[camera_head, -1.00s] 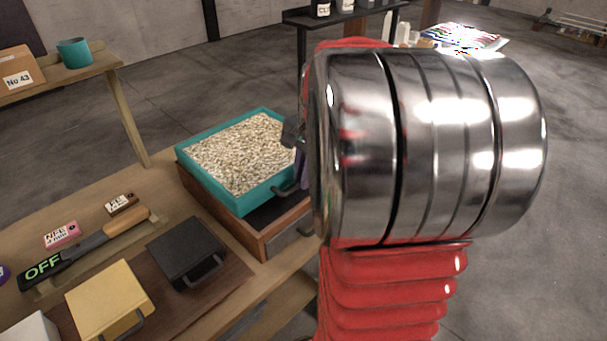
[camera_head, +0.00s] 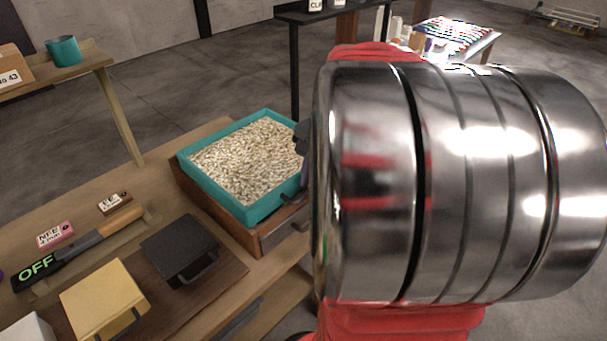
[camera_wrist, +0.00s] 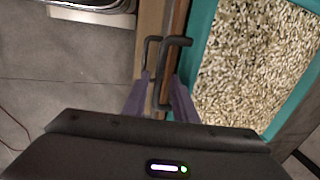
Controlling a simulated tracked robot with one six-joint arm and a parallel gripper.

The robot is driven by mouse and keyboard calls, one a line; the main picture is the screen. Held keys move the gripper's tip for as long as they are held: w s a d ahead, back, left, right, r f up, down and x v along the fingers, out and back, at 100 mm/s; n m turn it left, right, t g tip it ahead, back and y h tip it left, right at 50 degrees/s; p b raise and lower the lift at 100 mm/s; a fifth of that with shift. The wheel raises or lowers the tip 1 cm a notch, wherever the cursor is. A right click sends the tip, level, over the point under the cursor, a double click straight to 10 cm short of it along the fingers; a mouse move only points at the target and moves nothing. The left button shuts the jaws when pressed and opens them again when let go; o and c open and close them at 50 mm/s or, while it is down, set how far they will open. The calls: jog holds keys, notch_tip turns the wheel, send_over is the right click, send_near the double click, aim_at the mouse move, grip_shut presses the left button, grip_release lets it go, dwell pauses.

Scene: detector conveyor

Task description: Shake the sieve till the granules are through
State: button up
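The sieve is a teal tray (camera_head: 222,189) full of pale granules (camera_head: 250,160). It sits on a wooden box (camera_head: 245,240), its near side close to the box's front edge. In the wrist view, the teal rim (camera_wrist: 196,50) and granules (camera_wrist: 255,65) show at right. The contact is small in view.
Left of the box are a black lidded block (camera_head: 180,248), a yellow block (camera_head: 104,300) and a black OFF bar with a wooden handle (camera_head: 60,262). A shelf with a teal cup (camera_head: 64,51) stands at the left.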

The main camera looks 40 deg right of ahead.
jog(key=shift+o, duration=0.2)
notch_tip(320, 180, up, 14)
jog(key=s, duration=0.2)
jog(key=shift+s+f, duration=0.25)
dwell(0.5)
jog(key=s+a+f+n+t, duration=0.1)
jog(key=a+f+n, duration=0.3)
jog(key=a+n, duration=0.4)
jog(key=a+f+n+t, duration=0.2)
jog(key=a+n, duration=0.7)
jog(key=a, duration=1)
notch_tip(320, 180, down, 2)
jog(key=shift+s+a+f+n, duration=0.1)
jog(key=shift+s+a+n, duration=0.2)
jog(key=shift+s+a, duration=0.1)
jog(key=shift+a, duration=0.1)
